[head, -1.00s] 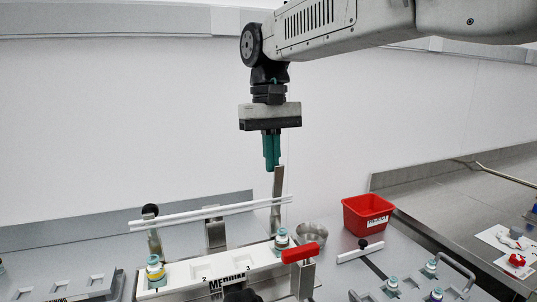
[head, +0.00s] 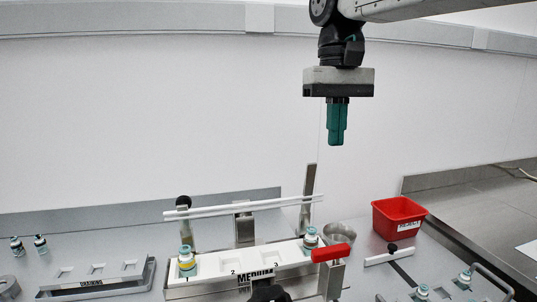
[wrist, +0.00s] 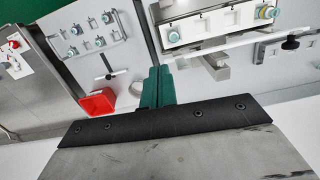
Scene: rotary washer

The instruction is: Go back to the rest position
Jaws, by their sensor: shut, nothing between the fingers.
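My gripper (head: 337,140) hangs fingers down in the upper right of the head view, well above the bench. Its green fingers are together with nothing between them. In the wrist view the shut fingers (wrist: 158,84) point out over the bench. Below it stands a white tray labelled MEDIUM (head: 212,264) with numbered pockets. One vial (head: 187,262) with a yellow band stands at its left end and another vial (head: 311,239) at its right end. No vial touches my gripper.
A white rail (head: 245,207) on metal posts runs behind the tray. A red-handled clamp (head: 332,253) stands at its right end. A red bin (head: 399,217) and a rack with vials (head: 464,281) are at the right. Another tray (head: 97,272) is at the left. Air around my gripper is free.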

